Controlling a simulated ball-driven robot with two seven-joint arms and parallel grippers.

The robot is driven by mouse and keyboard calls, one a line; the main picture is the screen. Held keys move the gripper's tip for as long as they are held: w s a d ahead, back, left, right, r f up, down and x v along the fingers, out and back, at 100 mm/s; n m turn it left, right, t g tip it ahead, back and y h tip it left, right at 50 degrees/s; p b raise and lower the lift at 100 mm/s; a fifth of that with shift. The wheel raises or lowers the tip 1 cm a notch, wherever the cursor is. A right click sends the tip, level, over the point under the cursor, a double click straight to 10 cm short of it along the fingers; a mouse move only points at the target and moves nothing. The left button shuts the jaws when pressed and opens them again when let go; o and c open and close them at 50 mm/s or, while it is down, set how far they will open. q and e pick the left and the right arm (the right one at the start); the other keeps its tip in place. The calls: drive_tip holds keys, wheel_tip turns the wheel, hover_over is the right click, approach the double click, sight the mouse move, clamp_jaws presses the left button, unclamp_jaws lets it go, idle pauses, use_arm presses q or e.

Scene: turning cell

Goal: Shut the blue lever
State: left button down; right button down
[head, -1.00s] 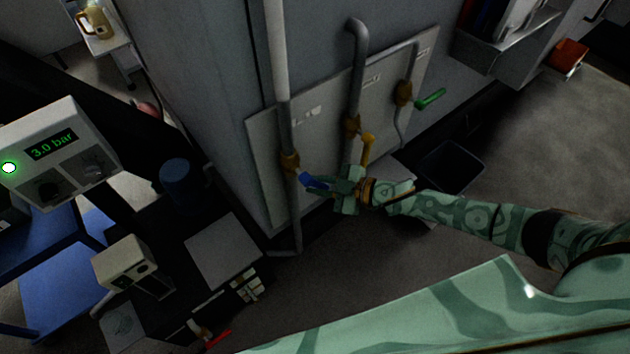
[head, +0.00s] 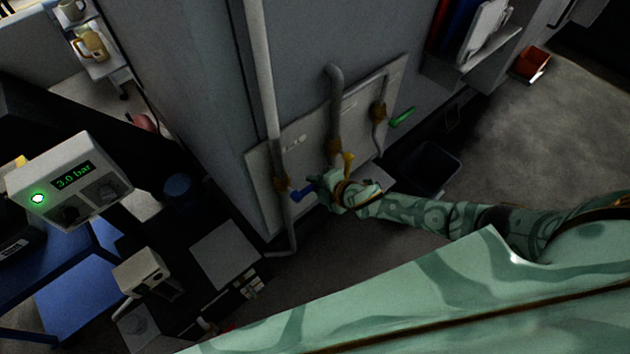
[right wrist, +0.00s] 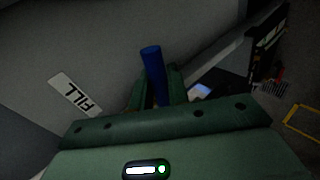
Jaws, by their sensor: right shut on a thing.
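The blue lever (head: 301,193) sits on a brass valve (head: 281,184) on the left pipe of the wall panel. It points to the right of the pipe in the head view. My right gripper (head: 318,188) is shut on the lever's outer end. In the right wrist view the blue lever (right wrist: 153,75) stands between the two green fingers (right wrist: 160,92). My left gripper is not in view.
A yellow lever (head: 348,162) on the middle pipe is close beside my right gripper. A green lever (head: 402,117) is on the right pipe. A dark bin (head: 430,168) stands on the floor. A gauge box (head: 70,182) reads 3.0 bar.

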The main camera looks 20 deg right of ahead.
drive_tip(key=shift+r+n+h+p, duration=0.3)
drive_tip(key=shift+r+h+p, duration=0.1)
drive_tip(key=shift+h+p, duration=0.1)
idle(0.3)
drive_tip(key=c, duration=1.4)
unclamp_jaws()
drive_tip(key=shift+s+d+r, duration=0.1)
drive_tip(key=shift+s+r, duration=0.05)
drive_tip(key=p+v, duration=0.3)
drive_tip(key=v, duration=1.3)
drive_tip(key=shift+s+f, duration=0.15)
drive_tip(key=shift+f, duration=0.05)
